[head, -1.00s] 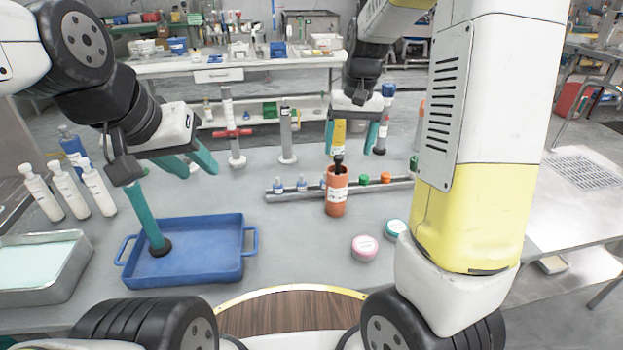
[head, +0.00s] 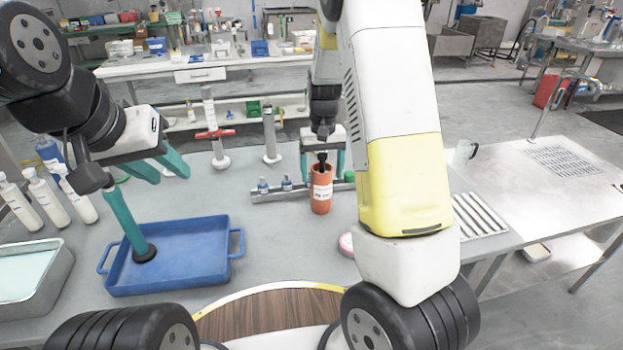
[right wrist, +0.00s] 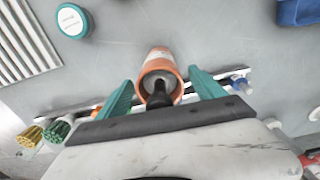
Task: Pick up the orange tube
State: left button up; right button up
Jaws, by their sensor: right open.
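The orange tube (head: 321,191) stands upright on the grey table, with a white label on its side and a dark piece sticking out of its top. In the right wrist view the orange tube (right wrist: 152,64) shows its open rim between my two teal fingers. My right gripper (head: 322,165) is open, one finger on each side of the tube, with visible gaps. In the right wrist view my right gripper (right wrist: 160,98) looks level with the rim; contact is not visible. My left gripper (head: 148,182) appears open, its teal parts spread above the blue tray.
The blue tray (head: 236,268) lies at the left, with a black round piece (head: 144,254) at the teal part's lower end. White bottles (head: 78,199) stand at far left. A pink-lidded jar (head: 347,244) is partly hidden.

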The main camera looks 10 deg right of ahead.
grip_shut()
dwell(0.3)
jog(key=shift+r, duration=0.1)
